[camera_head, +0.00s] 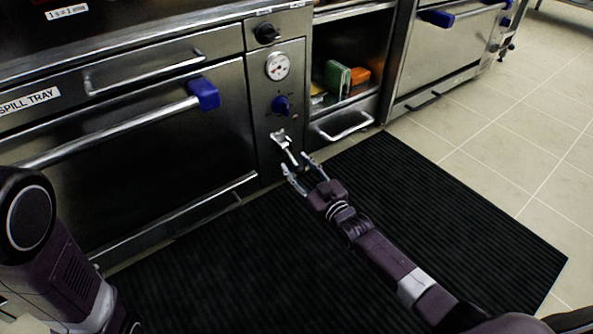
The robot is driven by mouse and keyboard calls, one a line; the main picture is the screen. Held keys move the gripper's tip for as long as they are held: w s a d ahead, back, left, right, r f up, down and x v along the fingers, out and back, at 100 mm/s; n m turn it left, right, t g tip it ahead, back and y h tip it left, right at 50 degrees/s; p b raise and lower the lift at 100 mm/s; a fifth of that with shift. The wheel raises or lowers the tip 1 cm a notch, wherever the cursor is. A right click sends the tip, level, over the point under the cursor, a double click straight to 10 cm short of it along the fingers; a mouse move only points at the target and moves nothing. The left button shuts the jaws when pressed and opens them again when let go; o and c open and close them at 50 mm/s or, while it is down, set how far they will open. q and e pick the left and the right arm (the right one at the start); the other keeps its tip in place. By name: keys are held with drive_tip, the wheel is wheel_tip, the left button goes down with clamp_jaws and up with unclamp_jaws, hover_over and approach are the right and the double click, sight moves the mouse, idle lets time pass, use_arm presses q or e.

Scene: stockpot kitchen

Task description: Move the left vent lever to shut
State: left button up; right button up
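A small metal lever (284,144) sits low on the narrow control panel to the right of the dark oven door. It points down and to the right, out from the panel; I take it for the left vent lever, but its label cannot be read. My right gripper (301,167) is just below and in front of the lever, its two fingers spread apart with nothing seen between them. The lever's lower end is close to the fingers; I cannot tell whether they touch. My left arm shows at the lower left, but its gripper is not in view.
The oven door handle (112,133) juts out at left. A drawer handle (343,127) sticks out at right. The black floor mat (450,215) is clear.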

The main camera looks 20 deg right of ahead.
drive_tip(key=shift+w, duration=0.3)
clamp_jaws()
idle(0.3)
